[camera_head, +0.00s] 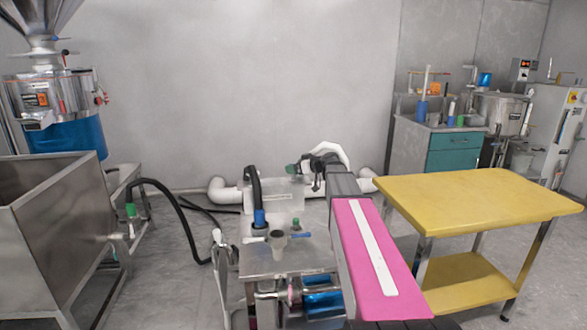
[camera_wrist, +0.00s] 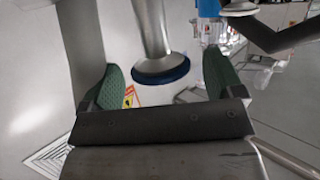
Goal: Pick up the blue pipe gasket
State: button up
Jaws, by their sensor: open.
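The blue gasket (camera_wrist: 163,77) is a dark blue ring around the lower end of a grey metal pipe (camera_wrist: 150,28) in the wrist view. My gripper (camera_wrist: 162,68) is open, with one green-padded finger on each side of the ring. I cannot tell the depth between ring and fingers. In the head view I cannot make out the gasket for sure; my arm's pink and white link fills the front.
A metal machine (camera_head: 290,258) with a blue hose fitting (camera_head: 260,218) stands beside my arm. A yellow table (camera_head: 475,195) is at right with a bare top. A large steel bin (camera_head: 50,215) is at left. A black hose (camera_head: 180,215) hangs between bin and machine.

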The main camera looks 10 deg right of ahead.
jog(key=c, duration=1)
jog(key=shift+r, duration=0.1)
